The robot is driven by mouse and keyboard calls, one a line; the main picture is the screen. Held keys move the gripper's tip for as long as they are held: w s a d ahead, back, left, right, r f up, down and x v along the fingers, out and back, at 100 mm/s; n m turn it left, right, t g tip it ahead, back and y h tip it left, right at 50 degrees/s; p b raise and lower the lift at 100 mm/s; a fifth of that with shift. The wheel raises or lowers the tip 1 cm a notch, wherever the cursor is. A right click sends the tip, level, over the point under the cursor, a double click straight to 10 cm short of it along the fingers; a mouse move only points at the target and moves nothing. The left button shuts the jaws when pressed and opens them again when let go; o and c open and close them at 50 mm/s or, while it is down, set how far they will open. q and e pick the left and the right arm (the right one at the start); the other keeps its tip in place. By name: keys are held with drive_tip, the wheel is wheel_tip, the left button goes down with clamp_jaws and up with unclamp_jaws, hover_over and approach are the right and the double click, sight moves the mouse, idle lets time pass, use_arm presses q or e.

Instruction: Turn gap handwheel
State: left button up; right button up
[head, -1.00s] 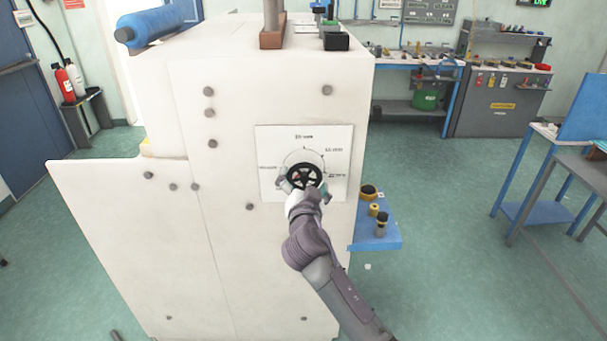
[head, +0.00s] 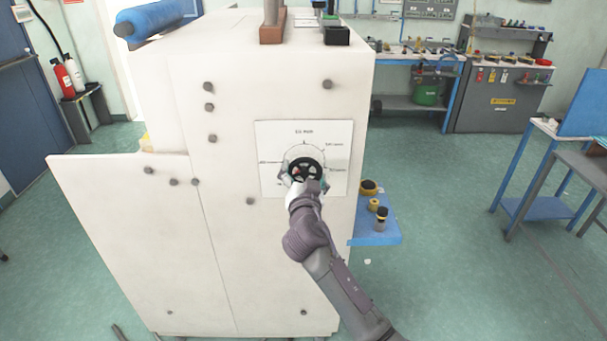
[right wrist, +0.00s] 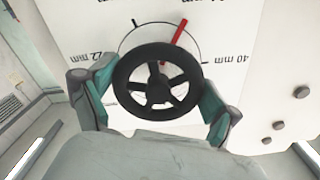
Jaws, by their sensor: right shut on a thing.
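The black spoked gap handwheel (head: 307,161) sits on a white dial panel (head: 268,139) on the front of the large white machine (head: 230,240). My right gripper (head: 303,173) is shut on the handwheel, partly covering its lower side. In the right wrist view the handwheel (right wrist: 124,82) lies between the two teal-padded fingers, one at each side of its rim. A red pointer (right wrist: 180,32) shows beyond the wheel's edge, between marks on the dial, which appears upside down there. My left gripper is not in view.
A blue shelf (head: 366,232) with yellow and black knobs juts out at the machine's right side. Dark bolt heads (head: 327,85) stand out from the machine's front. A blue-framed table (head: 530,208) is far right. Open green floor lies between.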

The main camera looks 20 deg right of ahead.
drive_tip(key=n, duration=0.2)
drive_tip(key=shift+d+n+b, duration=0.1)
drive_tip(key=shift+n+b, duration=0.2)
drive_tip(key=shift+b, duration=0.05)
drive_tip(key=n, duration=0.3)
drive_tip(key=shift+n, duration=0.3)
drive_tip(key=n, duration=0.3)
drive_tip(key=shift+d+n+p, duration=0.15)
drive_tip(key=shift+n+p, duration=0.15)
drive_tip(key=n, duration=0.2)
drive_tip(key=n+p, duration=0.1)
drive_tip(key=n, duration=0.1)
drive_tip(key=shift+s+r+n, duration=0.1)
drive_tip(key=shift+r+n, duration=0.1)
drive_tip(key=shift+n, duration=0.1)
drive_tip(key=n+p, duration=0.2)
drive_tip(key=n, duration=0.1)
drive_tip(key=shift+d+n, duration=0.1)
drive_tip(key=shift+n, duration=0.2)
drive_tip(key=n+p, duration=0.1)
drive_tip(key=n, duration=0.1)
drive_tip(key=n+p, duration=0.1)
drive_tip(key=n, duration=0.1)
drive_tip(key=shift+r+n, duration=0.2)
drive_tip(key=shift+n, duration=0.1)
drive_tip(key=n+p, duration=0.3)
drive_tip(key=n, duration=0.2)
drive_tip(key=shift+r, duration=0.1)
drive_tip(key=shift+n+p, duration=0.85)
drive_tip(key=shift+n, duration=1.15)
